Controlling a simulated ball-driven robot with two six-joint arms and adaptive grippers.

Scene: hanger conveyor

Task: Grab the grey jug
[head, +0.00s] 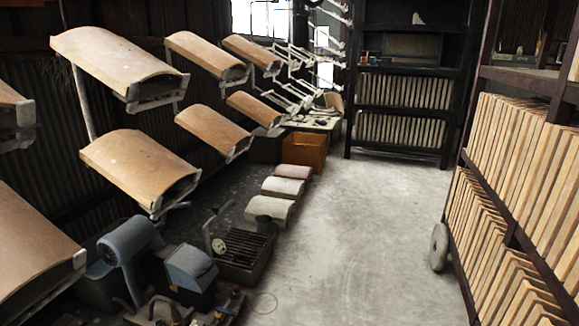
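I cannot make out a grey jug in the head view. Neither my left nor my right gripper shows in the picture. A blue-grey machine (128,250) with a rounded top stands on the floor at the lower left, and a boxy grey part (190,266) is beside it. Neither is clearly a jug.
Curved tan panels (120,62) hang on racks along the left. An orange-brown box (304,150) and pale curved pieces (270,209) lie beyond the machine. A shelf of wooden slats (520,150) lines the right. The concrete floor (370,240) between is clear.

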